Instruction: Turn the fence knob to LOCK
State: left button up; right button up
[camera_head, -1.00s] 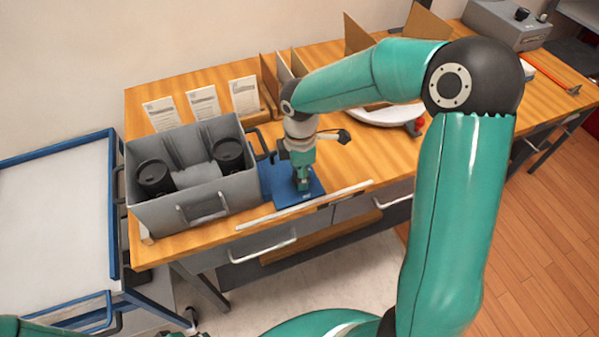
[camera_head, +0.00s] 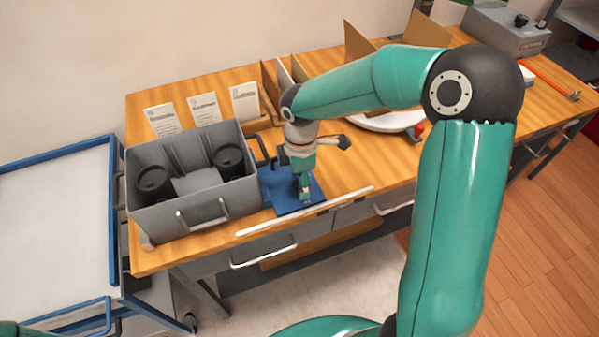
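My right gripper (camera_head: 304,191) points down over a blue plate (camera_head: 283,205) near the front edge of the wooden bench. Its fingertips are at or just above the plate; I cannot tell whether they touch anything. The fingers are too small to show whether they are open or shut. I cannot make out the fence knob or a LOCK mark; a knob under the fingers would be hidden. A pale strip (camera_head: 345,197) runs along the bench edge in front of the plate. My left gripper is out of view.
A grey bin (camera_head: 187,212) with two black lidded round items (camera_head: 229,160) stands left of the plate. A round white tray (camera_head: 385,122) lies to the right. A grey box (camera_head: 505,32) with a black knob (camera_head: 521,20) sits far right.

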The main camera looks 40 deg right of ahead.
notch_tip(320, 180, up, 12)
dwell(0.5)
jog(key=shift+f, duration=0.1)
